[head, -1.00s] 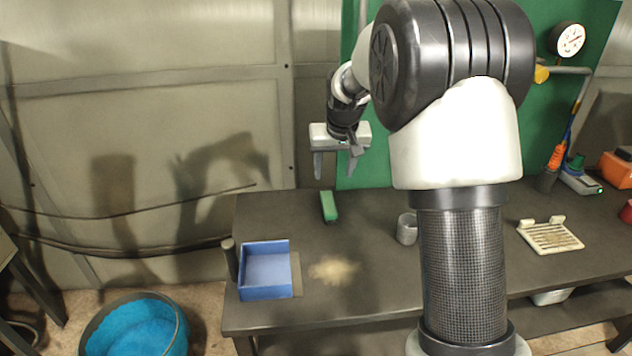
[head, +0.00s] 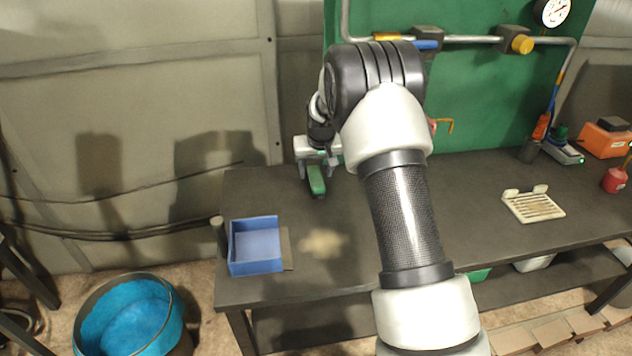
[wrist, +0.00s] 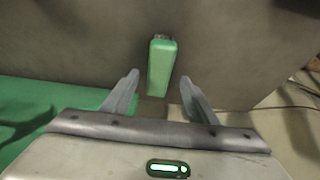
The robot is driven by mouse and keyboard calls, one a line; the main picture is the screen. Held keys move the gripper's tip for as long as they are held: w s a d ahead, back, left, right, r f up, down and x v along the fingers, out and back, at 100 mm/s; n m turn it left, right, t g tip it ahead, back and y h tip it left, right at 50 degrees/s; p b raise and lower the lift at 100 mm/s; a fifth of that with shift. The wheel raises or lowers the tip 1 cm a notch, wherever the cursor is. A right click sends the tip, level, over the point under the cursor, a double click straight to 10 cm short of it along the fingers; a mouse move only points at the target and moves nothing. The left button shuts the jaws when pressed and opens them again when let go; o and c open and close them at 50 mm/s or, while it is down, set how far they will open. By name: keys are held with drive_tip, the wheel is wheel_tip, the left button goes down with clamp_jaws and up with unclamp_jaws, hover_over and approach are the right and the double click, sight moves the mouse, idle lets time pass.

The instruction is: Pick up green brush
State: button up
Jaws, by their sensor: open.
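The green brush (head: 316,181) lies on the dark table toward its back left. In the wrist view the green brush (wrist: 161,68) shows as a long green block pointing away from the gripper, with a small greyish part at its far end. My gripper (head: 318,172) is over the near-wall end of the brush in the head view. In the wrist view my gripper (wrist: 158,90) is open, with one finger on each side of the brush's near end and gaps on both sides. I cannot tell the exact height of the fingertips above the table.
A blue tray (head: 256,246) stands at the table's left front, beside a pale dust patch (head: 323,242). A white slatted dish (head: 533,206) lies to the right. A blue-lined bucket (head: 130,318) is on the floor. A green panel (head: 480,90) with pipes rises behind the table.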

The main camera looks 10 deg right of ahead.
sight(316, 176)
drive_tip(key=x, duration=0.4)
drive_tip(key=shift+w+d+f, duration=0.1)
drive_tip(key=shift+f, duration=0.05)
drive_tip(key=shift+f+b, duration=0.3)
idle(0.4)
drive_tip(key=c, duration=1.2)
